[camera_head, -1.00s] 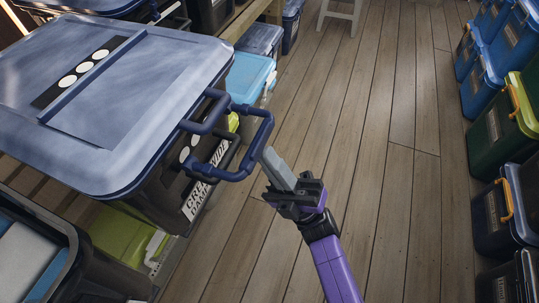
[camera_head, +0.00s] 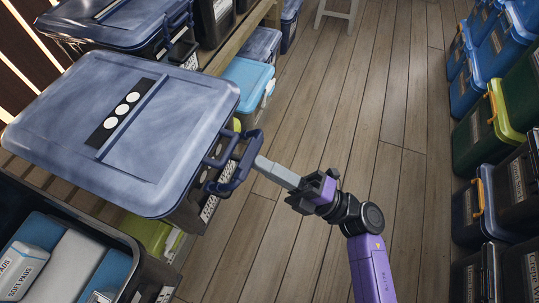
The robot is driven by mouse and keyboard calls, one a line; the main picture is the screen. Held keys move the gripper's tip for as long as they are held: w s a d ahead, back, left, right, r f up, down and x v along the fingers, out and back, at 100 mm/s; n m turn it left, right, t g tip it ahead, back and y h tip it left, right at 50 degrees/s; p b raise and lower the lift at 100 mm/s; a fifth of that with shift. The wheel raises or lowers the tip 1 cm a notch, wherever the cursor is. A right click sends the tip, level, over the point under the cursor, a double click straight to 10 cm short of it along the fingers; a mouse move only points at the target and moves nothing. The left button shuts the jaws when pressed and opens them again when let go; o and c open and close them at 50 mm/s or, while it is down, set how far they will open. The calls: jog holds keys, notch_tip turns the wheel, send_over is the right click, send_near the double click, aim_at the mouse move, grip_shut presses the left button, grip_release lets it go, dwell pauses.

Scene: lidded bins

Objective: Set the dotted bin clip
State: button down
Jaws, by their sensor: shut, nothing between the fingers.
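The dotted bin has a blue lid (camera_head: 175,145) with three white dots on a black strip (camera_head: 120,112). The lid rests on its dark body (camera_head: 185,217). The dark blue clip (camera_head: 237,172) is a loop at the lid's right edge. Its outer bar stands out from the bin's side, so the clip is not flat against it. My gripper (camera_head: 262,165) is right of the clip, with its grey fingers shut and empty. The fingertips reach the outer bar in the picture; I cannot tell whether they touch it.
An open bin with white and blue packs (camera_head: 75,265) stands at the lower left. Another blue-lidded bin (camera_head: 120,20) is behind. A light-blue-lidded bin (camera_head: 248,75) is low by the shelf. Stacked bins (camera_head: 490,120) line the right. The wooden floor (camera_head: 340,110) between is clear.

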aim_at(254, 154)
jog(key=r+h+p, duration=0.1)
jog(key=p, duration=0.2)
jog(key=a+r+g+h+p, duration=0.1)
jog(key=r+h+p, duration=0.1)
jog(key=p, duration=0.2)
jog(key=a+r+h+p, duration=0.1)
jog(key=p, duration=0.3)
jog(key=shift+w+a+r+g, duration=0.15)
jog(key=shift+w+r+g, duration=0.15)
jog(key=shift+w, duration=0.1)
jog(key=shift+a+f+h, duration=0.15)
jog(key=shift+f+h, duration=0.05)
jog(key=shift+h, duration=0.1)
jog(key=shift+w+f, duration=0.1)
jog(key=shift+f, duration=0.15)
